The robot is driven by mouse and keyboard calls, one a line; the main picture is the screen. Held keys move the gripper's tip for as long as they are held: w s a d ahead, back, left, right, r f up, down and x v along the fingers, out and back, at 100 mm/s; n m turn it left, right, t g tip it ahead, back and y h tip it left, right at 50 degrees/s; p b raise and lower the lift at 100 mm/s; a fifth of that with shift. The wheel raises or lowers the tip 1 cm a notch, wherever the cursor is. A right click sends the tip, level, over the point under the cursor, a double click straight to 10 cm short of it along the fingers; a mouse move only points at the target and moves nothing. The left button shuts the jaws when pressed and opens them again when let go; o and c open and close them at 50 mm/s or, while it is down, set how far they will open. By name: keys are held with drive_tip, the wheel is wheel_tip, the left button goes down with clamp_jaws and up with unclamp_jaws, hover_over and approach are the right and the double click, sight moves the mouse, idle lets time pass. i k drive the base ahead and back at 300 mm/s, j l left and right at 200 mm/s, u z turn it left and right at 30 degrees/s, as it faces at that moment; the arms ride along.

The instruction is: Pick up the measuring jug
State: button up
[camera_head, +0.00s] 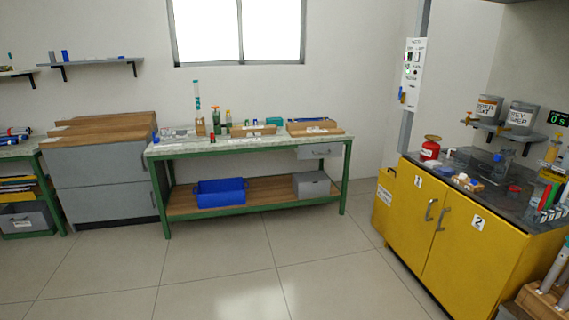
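I cannot pick out a measuring jug for certain; the things on the benches are small at this distance. A tall clear cylinder with a teal band (197,103) stands upright at the back of the green-framed workbench (180,152). Small green bottles (228,118) stand to its right. Some clear or dark items, hard to tell apart, are on the dark top of the yellow cabinet (411,210). My gripper is not in this view.
A blue crate (221,192) and a grey box (314,184) sit on the workbench's lower shelf. A red canister (430,147) stands on the yellow cabinet, with grey labelled tanks (521,117) on a shelf above. A grey drawer unit (103,184) is at left. The tiled floor between is clear.

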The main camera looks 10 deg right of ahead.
sight(462, 158)
drive_tip(key=i+z, duration=0.2)
drive_tip(key=i, duration=0.45)
drive_tip(key=i+z, duration=0.25)
drive_tip(key=i, duration=0.4)
drive_tip(key=i+j+z, duration=0.2)
drive_tip(key=i, duration=0.45)
drive_tip(key=l, duration=0.1)
